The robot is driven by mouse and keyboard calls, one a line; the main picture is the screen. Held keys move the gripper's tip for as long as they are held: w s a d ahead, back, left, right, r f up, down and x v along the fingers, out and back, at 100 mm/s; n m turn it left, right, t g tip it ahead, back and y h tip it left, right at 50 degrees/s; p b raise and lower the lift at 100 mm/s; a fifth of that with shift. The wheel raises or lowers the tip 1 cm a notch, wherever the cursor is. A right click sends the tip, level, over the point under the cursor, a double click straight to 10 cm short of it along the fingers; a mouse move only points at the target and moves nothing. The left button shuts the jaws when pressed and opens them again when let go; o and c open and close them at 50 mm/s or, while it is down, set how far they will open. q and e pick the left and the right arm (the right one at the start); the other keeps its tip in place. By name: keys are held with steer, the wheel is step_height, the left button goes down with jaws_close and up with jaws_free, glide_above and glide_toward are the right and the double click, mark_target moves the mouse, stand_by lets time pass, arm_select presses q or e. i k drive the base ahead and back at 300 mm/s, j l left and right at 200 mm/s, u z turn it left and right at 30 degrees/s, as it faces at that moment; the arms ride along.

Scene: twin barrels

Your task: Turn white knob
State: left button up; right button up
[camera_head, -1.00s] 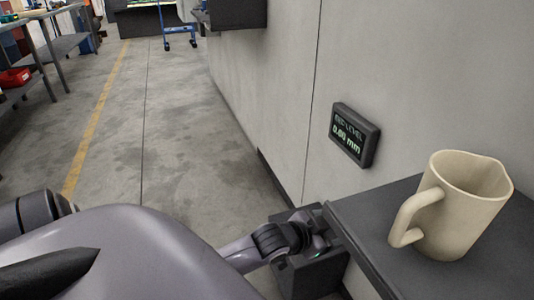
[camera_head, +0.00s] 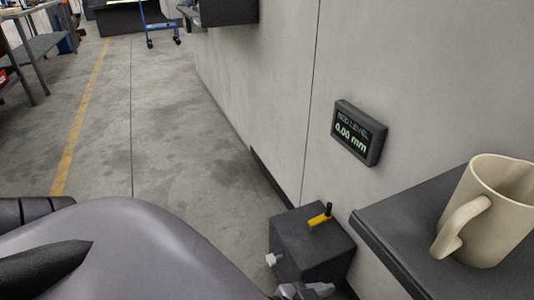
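A small white knob (camera_head: 272,259) sticks out from the left side of a dark box (camera_head: 318,246) that stands low by the wall. A yellow piece (camera_head: 319,220) with a black upright peg is on top of the box. Part of a gripper (camera_head: 305,291), apparently my right one, shows at the bottom edge, just below the box and to the right of the knob. Its fingers are cut off, so its opening is unclear. My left gripper is out of view.
A wall display (camera_head: 358,133) reads 0.00 mm. A beige mug (camera_head: 487,210) stands on a dark shelf (camera_head: 391,238) at the right, close to the box. Open concrete floor lies to the left, with workbenches (camera_head: 38,47) farther back.

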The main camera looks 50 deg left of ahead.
mark_target(271, 260)
steer(key=k+j+z, duration=0.15)
steer(key=j, duration=0.25)
steer(key=j+z, duration=0.1)
steer(key=j, duration=0.3)
steer(key=k+j+z, duration=0.15)
steer(key=j, duration=0.25)
steer(key=k+j+z, duration=0.1)
steer(key=j, duration=0.3)
steer(key=k, duration=0.05)
